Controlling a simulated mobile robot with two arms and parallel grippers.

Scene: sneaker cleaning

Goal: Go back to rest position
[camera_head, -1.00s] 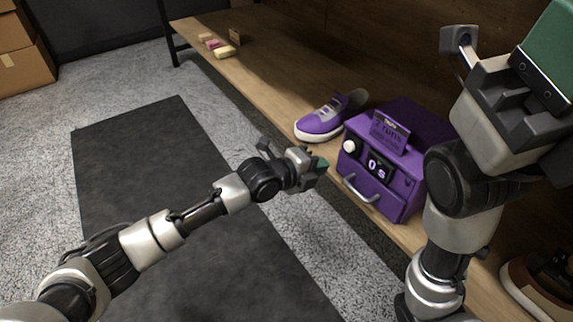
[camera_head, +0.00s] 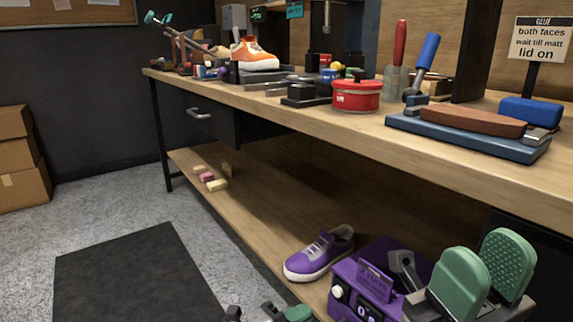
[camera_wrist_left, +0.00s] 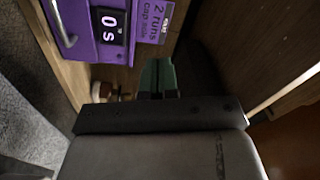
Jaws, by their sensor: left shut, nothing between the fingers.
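My left gripper (camera_head: 285,314) is at the bottom edge of the head view, mostly cut off, in front of the purple box. In the left wrist view its green fingers (camera_wrist_left: 157,77) are shut together with nothing between them. My right gripper (camera_head: 486,274) is at the lower right, its two green pads apart and empty, overlapping the right side of the purple box in the picture. The purple box (camera_head: 346,282) with a display stands on the lower shelf. It also shows at the top left of the left wrist view (camera_wrist_left: 71,12).
A purple sneaker (camera_head: 318,255) and small blocks (camera_head: 209,178) lie on the lower shelf (camera_head: 250,215). Clear floor with a dark mat (camera_head: 125,275) is left.

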